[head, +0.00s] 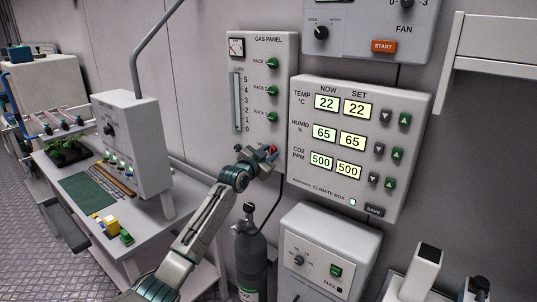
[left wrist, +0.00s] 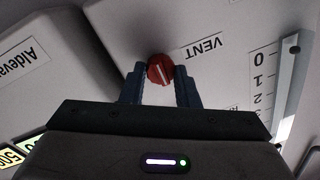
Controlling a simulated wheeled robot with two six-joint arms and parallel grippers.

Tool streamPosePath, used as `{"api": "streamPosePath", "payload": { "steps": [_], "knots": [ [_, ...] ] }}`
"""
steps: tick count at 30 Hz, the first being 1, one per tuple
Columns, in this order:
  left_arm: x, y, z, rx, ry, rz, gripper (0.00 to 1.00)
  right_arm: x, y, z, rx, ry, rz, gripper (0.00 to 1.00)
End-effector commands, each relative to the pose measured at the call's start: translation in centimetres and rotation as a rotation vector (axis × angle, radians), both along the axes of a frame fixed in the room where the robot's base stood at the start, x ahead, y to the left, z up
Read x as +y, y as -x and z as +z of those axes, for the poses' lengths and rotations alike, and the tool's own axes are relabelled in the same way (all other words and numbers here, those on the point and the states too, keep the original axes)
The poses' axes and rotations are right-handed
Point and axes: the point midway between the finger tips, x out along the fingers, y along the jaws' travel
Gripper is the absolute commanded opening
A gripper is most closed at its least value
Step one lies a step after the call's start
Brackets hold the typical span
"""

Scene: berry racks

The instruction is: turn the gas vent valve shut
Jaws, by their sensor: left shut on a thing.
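The gas vent valve is a small round red knob (left wrist: 161,70) with a pale line across it, next to the word VENT in the left wrist view. It sits low on the gas panel (head: 256,60), a pale wall box with several green rack knobs and a flow scale. My left gripper (left wrist: 160,80) is shut on the red knob, one dark finger at each side of it. In the head view my left gripper (head: 268,155) is at the panel's bottom edge and hides most of the knob. My right gripper is in neither view.
The climate box (head: 360,140) with lit readouts hangs close to the right of the gas panel. A workbench (head: 75,170) with plants and tools is at left.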

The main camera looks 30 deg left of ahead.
Motion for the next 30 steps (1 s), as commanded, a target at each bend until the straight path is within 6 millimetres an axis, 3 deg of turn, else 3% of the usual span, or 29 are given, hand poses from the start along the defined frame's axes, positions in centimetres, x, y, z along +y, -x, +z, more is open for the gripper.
{"api": "streamPosePath", "payload": {
  "steps": [11, 30],
  "knots": [
    [0.0, 0.0, 0.2, 0.015, 0.162, 0.0, 0.05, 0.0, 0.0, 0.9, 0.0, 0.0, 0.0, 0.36],
    [0.2, 0.0, 0.3, 0.062, 0.756, 0.001, 0.05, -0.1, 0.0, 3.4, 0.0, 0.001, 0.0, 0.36]
  ]
}}
